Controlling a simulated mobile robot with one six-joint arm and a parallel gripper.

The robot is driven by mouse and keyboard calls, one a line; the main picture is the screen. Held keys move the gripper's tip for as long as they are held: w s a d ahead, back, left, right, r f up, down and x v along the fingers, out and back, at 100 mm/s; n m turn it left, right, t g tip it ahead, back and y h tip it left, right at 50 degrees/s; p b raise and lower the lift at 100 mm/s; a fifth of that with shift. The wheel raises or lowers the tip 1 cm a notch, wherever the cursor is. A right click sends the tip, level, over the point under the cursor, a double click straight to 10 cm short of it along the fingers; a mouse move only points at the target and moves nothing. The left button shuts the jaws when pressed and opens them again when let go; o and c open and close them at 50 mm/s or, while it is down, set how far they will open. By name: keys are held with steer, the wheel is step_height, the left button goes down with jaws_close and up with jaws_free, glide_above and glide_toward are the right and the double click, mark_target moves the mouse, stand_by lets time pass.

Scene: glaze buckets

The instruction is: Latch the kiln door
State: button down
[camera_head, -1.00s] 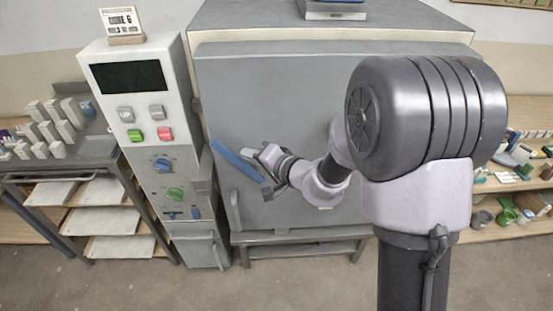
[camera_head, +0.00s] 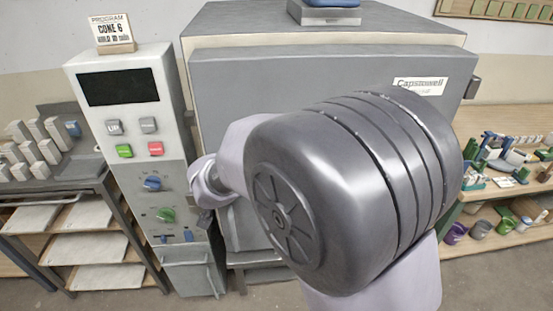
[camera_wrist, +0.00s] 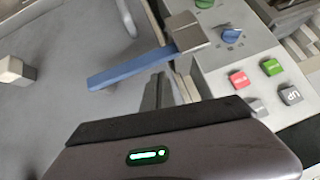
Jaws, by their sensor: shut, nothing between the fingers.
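The grey kiln door (camera_head: 290,75) fills the middle of the head view, and its face also shows in the wrist view (camera_wrist: 60,45). The blue latch lever (camera_wrist: 130,68) lies across the door's edge in the wrist view, with a grey metal block (camera_wrist: 190,32) at its end beside the control panel. My gripper (camera_wrist: 160,84) is shut and empty, with its dark fingertips close to the lever's lower side. I cannot tell whether they touch it.
The control panel (camera_head: 125,130) with knobs and buttons stands left of the door, close to my gripper. A rack with pale shelves (camera_head: 75,247) stands at the left. A wooden bench (camera_head: 520,125) with small items stands at the right. A grey handle-like post (camera_wrist: 15,70) juts from the door.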

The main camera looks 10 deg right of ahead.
steer(key=shift+a+f+n+h+p, duration=0.3)
steer(key=shift+f+h+p, duration=0.25)
steer(key=shift+p, duration=0.7)
steer(key=shift+a+f+n+h+p, duration=0.25)
steer(key=shift+f+h+p, duration=0.3)
steer(key=shift+p, duration=0.7)
steer(key=shift+f, duration=0.1)
